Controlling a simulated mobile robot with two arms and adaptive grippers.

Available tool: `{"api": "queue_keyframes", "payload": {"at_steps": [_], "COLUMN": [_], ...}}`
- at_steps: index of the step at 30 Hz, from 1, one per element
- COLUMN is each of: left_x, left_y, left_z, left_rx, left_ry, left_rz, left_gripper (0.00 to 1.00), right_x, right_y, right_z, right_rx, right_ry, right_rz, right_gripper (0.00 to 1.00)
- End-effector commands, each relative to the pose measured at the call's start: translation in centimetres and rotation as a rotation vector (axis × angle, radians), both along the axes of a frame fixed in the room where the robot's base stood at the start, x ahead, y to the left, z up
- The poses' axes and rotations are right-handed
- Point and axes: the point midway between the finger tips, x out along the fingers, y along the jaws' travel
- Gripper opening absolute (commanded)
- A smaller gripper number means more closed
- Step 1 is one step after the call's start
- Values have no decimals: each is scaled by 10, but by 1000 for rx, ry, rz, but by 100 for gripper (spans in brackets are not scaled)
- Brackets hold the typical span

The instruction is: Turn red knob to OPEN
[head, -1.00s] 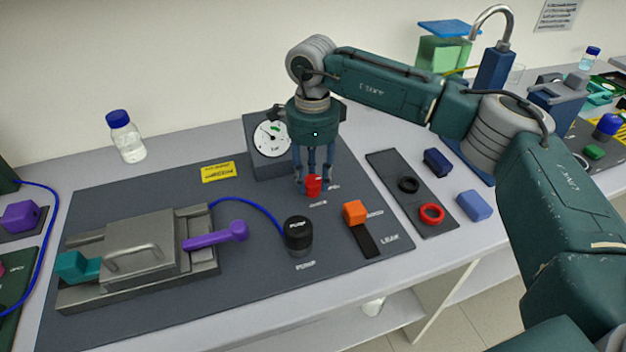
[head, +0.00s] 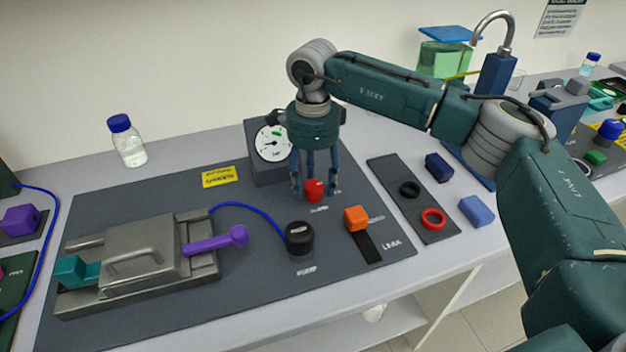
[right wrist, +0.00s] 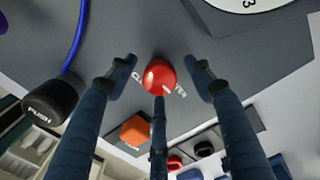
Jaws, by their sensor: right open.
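The red knob (head: 314,191) stands on the dark rig mat (head: 150,195), in front of the dial gauge. My right gripper (head: 313,186) points down over it from above, with its fingers around the knob. In the right wrist view the red knob (right wrist: 160,77) sits between the spread fingers of the right gripper (right wrist: 161,88), with a gap on the left and right sides. The lower finger comes close to the knob; I cannot tell whether it touches. The lettering beside the knob is partly hidden and unreadable. My left gripper is not in view.
A dial gauge (head: 271,143) stands just behind the knob. A black push pump button (head: 299,238) and an orange lever block (head: 356,217) stand nearer the front. A metal clamp rig (head: 145,255) with a purple handle is at left. A dark strip (head: 432,227) holds two rings.

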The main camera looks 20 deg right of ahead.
Motion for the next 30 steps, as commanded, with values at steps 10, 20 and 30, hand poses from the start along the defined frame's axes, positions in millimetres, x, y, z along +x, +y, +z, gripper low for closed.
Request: {"api": "queue_keyframes", "payload": {"at_steps": [10, 20, 30], "left_x": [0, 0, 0], "left_y": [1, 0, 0], "left_z": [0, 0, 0], "left_rx": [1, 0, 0], "left_ry": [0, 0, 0], "left_rz": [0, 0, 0], "left_gripper": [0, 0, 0], "right_x": [0, 1, 0], "right_y": [1, 1, 1], "right_z": [40, 104, 121], "right_rx": [0, 0, 0], "right_ry": [-2, -3, 0], "right_rz": [0, 0, 1], "right_gripper": [52, 52, 52]}}
